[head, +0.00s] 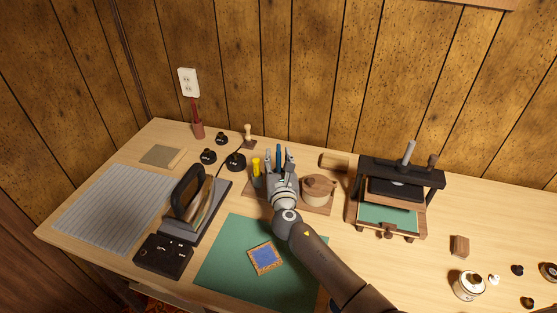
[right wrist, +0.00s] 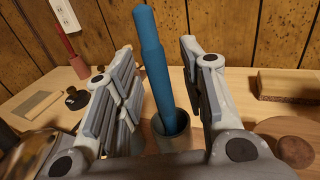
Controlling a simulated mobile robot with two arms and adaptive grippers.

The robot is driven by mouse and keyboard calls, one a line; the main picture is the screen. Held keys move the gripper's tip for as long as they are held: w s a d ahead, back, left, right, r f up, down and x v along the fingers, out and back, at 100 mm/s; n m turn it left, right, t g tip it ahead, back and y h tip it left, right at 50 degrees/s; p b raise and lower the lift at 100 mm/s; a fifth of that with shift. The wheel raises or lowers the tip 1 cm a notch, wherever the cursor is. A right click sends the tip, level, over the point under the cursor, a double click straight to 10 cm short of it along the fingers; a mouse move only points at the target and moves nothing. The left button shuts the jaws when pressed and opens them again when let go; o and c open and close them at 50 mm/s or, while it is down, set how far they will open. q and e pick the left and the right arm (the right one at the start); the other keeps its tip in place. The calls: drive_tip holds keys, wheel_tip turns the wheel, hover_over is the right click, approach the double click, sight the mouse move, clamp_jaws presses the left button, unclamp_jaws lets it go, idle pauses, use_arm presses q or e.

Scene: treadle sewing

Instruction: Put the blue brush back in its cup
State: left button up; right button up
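The blue brush (right wrist: 154,72) stands nearly upright, leaning slightly left, in the right wrist view. Its lower end is inside a grey-green cup (right wrist: 177,144). My right gripper (right wrist: 157,54) has its fingers spread on both sides of the brush, with gaps visible, so it is open and not gripping it. In the head view the blue brush (head: 278,153) shows between the fingertips of my right gripper (head: 279,160), and the gripper hides the cup. My left gripper is not in view.
A yellow-handled tool (head: 256,166) stands just left of the gripper. A round lidded pot (head: 318,187) is close on its right, on the same wooden tray (head: 316,208). A black-framed press (head: 399,190) stands further right. A green mat (head: 220,268) lies in front.

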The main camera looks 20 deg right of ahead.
drive_tip(key=shift+s, duration=0.15)
drive_tip(key=v, duration=1.1)
drive_tip(key=shift+s, duration=0.35)
drive_tip(key=shift+a, duration=0.1)
